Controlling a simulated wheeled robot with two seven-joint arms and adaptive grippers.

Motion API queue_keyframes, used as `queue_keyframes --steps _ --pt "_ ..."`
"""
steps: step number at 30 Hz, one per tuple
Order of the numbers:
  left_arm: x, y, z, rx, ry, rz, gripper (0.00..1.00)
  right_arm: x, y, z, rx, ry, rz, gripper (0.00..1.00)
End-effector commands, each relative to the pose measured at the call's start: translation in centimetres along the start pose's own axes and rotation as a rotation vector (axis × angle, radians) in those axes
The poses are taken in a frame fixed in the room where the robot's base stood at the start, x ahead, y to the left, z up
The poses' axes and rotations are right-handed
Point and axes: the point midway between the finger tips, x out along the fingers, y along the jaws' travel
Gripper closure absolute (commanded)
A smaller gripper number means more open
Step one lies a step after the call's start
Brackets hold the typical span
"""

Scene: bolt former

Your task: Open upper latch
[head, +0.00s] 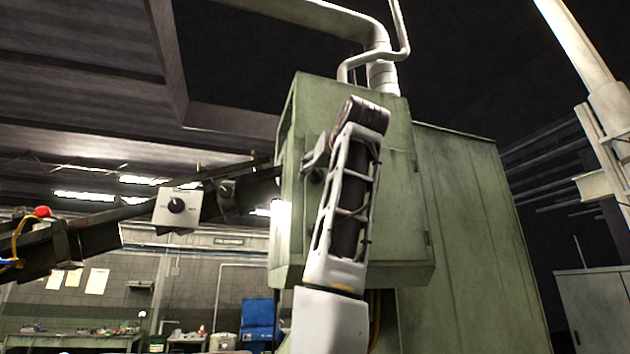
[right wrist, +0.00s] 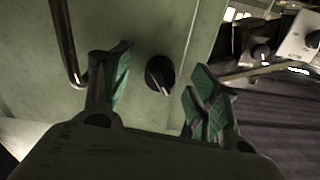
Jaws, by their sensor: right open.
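The latch is a small black knob (right wrist: 160,74) on the pale green cabinet face in the right wrist view. My right gripper (right wrist: 161,60) is open, with one green-padded finger on each side of the knob. I see no clear contact, and the depth between the fingertips and the knob is hard to judge. In the head view my right gripper (head: 316,158) is at the left part of the green cabinet (head: 400,215), and my arm covers much of the cabinet front. The latch cannot be made out clearly there. My left gripper is not in view.
A bent metal handle (right wrist: 66,45) is on the cabinet left of the knob in the wrist view. A dark sloping rail (head: 95,240) with a grey control box (head: 177,208) runs in from the left. Pipes (head: 381,65) rise above the cabinet.

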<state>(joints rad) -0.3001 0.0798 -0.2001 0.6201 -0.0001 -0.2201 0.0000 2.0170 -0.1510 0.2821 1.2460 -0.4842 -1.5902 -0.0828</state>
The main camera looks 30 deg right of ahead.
Motion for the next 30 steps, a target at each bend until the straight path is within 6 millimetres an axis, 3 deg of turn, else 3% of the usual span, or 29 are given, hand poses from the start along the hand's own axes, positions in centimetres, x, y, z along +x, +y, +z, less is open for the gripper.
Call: queue_keyframes --steps 9,20,30 --pt "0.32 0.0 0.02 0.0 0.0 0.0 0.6 0.03 0.03 0.06 -0.131 -0.002 0.001 0.39" --pt "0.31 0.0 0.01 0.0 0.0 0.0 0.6 0.01 -0.02 0.02 -0.144 -0.001 0.0 0.41" --pt "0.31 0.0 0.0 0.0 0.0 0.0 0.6 0.01 -0.03 0.02 -0.143 -0.001 0.0 0.84"
